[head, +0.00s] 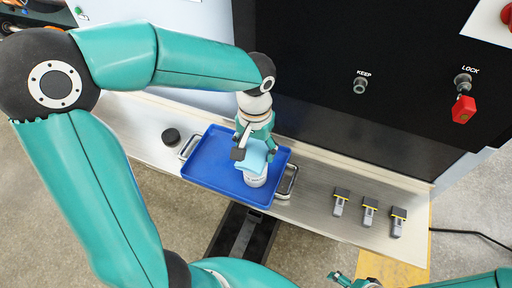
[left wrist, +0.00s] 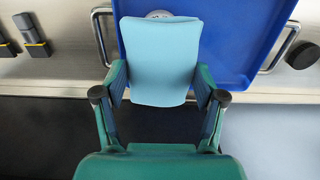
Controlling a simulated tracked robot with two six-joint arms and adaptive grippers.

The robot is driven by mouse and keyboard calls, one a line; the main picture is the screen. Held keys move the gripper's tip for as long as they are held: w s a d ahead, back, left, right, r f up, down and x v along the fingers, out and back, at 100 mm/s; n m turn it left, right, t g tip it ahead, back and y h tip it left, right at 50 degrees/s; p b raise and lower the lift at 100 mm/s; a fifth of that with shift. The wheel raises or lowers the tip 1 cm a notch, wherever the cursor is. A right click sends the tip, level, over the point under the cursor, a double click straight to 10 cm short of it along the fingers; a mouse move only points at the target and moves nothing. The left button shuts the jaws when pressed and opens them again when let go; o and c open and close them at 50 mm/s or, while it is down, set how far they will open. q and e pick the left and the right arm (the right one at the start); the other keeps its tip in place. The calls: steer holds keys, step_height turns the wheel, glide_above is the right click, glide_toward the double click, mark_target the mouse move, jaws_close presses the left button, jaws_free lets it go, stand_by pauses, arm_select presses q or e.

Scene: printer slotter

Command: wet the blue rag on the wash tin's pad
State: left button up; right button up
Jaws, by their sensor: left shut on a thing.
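The light blue rag (head: 252,160) is held between the fingers of my left gripper (head: 256,148), which is shut on it. In the left wrist view the rag (left wrist: 160,62) spans the space between the two fingers of the left gripper (left wrist: 160,92). The white wash tin (head: 255,181) stands in the blue tray just below the rag. The rag covers the tin's top in the head view, so its pad is hidden, and I cannot tell whether they touch. A bit of the tin (left wrist: 158,14) shows past the rag in the wrist view. Part of my right gripper (head: 352,281) shows at the bottom edge.
The blue tray (head: 205,160) with metal handles sits on a metal ledge (head: 320,205). A black round knob-like piece (head: 171,136) lies left of it. Several grey and black parts (head: 369,208) stand to the right. A dark panel with KEEP and LOCK knobs rises behind.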

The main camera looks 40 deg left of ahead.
mark_target(255, 151)
arm_select(q)
steer(key=shift+f, duration=0.1)
steer(key=shift+r+p, duration=2.75)
steer(key=shift+r, duration=0.8)
